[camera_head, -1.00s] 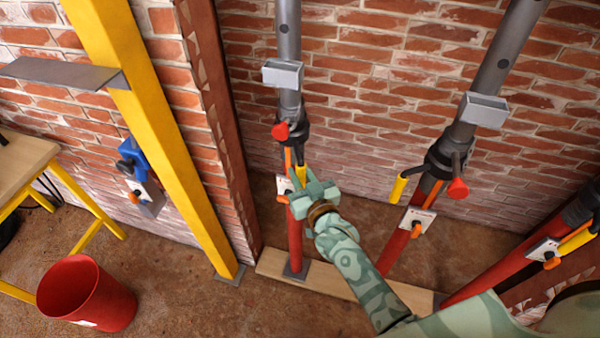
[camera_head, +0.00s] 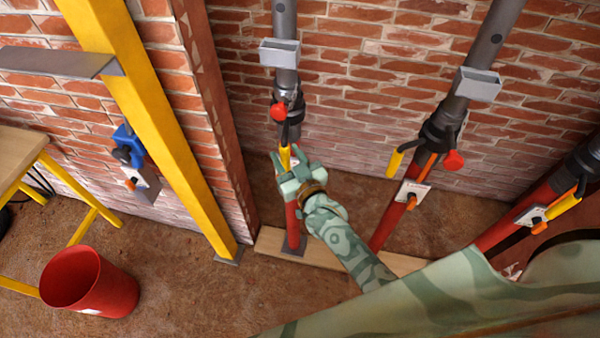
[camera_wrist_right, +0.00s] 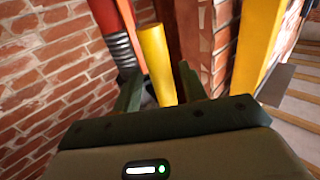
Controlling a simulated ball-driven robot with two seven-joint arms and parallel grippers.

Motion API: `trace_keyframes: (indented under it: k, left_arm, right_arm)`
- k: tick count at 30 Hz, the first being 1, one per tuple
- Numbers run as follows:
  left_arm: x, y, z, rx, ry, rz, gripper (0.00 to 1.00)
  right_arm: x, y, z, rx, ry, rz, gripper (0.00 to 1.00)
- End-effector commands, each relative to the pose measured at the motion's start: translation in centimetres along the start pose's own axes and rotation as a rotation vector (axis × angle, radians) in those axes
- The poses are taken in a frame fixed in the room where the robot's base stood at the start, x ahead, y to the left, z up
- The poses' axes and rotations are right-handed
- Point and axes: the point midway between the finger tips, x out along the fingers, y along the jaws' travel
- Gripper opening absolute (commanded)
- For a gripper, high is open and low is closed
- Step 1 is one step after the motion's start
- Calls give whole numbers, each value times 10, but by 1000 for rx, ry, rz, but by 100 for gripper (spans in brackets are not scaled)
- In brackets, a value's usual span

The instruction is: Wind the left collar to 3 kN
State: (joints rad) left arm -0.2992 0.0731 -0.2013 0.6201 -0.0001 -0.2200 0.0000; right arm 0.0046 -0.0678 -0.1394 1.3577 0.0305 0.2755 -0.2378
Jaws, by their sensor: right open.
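The left prop has a grey upper tube (camera_head: 285,22), a dark collar (camera_head: 287,98) with a red knob (camera_head: 279,111), and a red lower tube (camera_head: 293,228). A yellow handle (camera_head: 285,158) hangs below the collar. My right gripper (camera_head: 287,165) is open at this handle. In the right wrist view the yellow handle (camera_wrist_right: 157,62) stands between the two open fingers (camera_wrist_right: 160,88), with no clear grip on it. My gripper hides the prop's middle, and no load reading is legible. My left gripper is not in view.
Two similar props stand to the right, with a middle collar (camera_head: 441,128) and a far-right white plate (camera_head: 531,215). A yellow post (camera_head: 150,110) stands left, a red bucket (camera_head: 92,285) on the floor. A plank (camera_head: 268,243) lies under the props.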

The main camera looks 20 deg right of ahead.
Motion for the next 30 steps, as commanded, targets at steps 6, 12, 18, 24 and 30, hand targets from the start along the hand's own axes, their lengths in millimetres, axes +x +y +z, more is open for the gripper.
trace_keyframes:
  k: [6, 12, 18, 24, 30]
  left_arm:
    - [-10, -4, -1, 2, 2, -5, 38]
    - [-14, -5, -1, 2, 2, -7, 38]
    - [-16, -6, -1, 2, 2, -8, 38]
    - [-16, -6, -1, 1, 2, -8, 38]
    - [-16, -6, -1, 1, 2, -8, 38]
  right_arm:
    - [-50, -1, -2, 1, -3, -1, 42]
    - [-105, -1, -1, 0, -2, -1, 42]
    - [-141, -1, 0, -1, -1, -1, 42]
    - [-154, -1, 0, -2, 1, -2, 42]
    - [-154, -1, 0, -1, 1, -1, 42]
